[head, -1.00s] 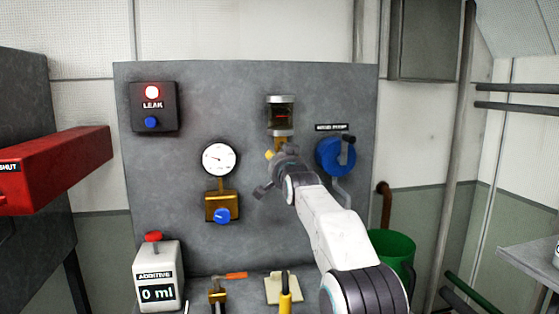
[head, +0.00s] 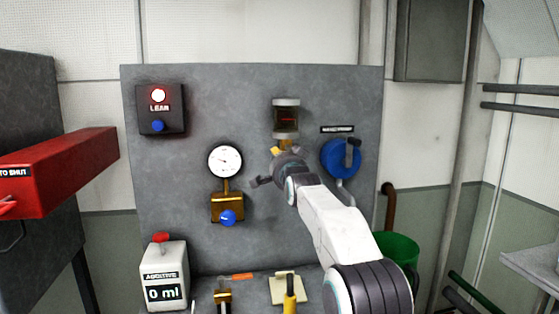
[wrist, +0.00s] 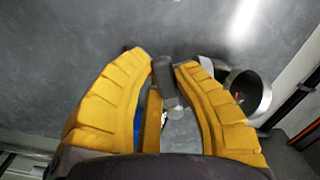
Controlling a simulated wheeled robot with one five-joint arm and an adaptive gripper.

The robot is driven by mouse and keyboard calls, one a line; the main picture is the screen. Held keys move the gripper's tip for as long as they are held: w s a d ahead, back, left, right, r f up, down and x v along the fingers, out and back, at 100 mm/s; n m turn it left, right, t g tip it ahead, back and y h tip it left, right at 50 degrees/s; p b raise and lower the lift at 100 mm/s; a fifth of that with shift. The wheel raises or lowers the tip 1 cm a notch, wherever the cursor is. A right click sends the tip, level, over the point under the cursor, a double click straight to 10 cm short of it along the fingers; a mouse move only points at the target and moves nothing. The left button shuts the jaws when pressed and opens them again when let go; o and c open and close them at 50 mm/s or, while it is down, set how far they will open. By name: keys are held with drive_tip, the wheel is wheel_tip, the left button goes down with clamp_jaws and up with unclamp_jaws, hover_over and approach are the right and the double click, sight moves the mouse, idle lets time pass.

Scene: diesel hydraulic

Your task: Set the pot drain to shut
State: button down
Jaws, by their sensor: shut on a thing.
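The pot (head: 286,120) is a small sight bowl with a dark window, a pale cap and a brass base, high on the grey panel. My gripper (head: 277,152) is just below it in the head view and covers whatever is under the brass base. In the wrist view my gripper (wrist: 160,64) has its two yellow fingers closed about a small dark grey handle (wrist: 165,76), which sits between the fingertips. A brass-coloured bar (wrist: 153,120) runs below it between the fingers. I cannot read the drain's setting.
A blue hand pump (head: 341,158) is close on the right. A gauge (head: 225,161) with a brass valve and blue knob is on the left. A lit leak box (head: 160,108), an additive jug (head: 165,278), a red beam (head: 60,170) and a green bucket (head: 398,255) stand around.

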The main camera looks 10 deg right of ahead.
drive_tip(key=shift+d, duration=0.1)
drive_tip(key=c, duration=0.9)
unclamp_jaws()
drive_tip(key=shift+c, duration=0.2)
drive_tip(key=s, duration=1.2)
drive_tip(key=shift+w+d, duration=0.1)
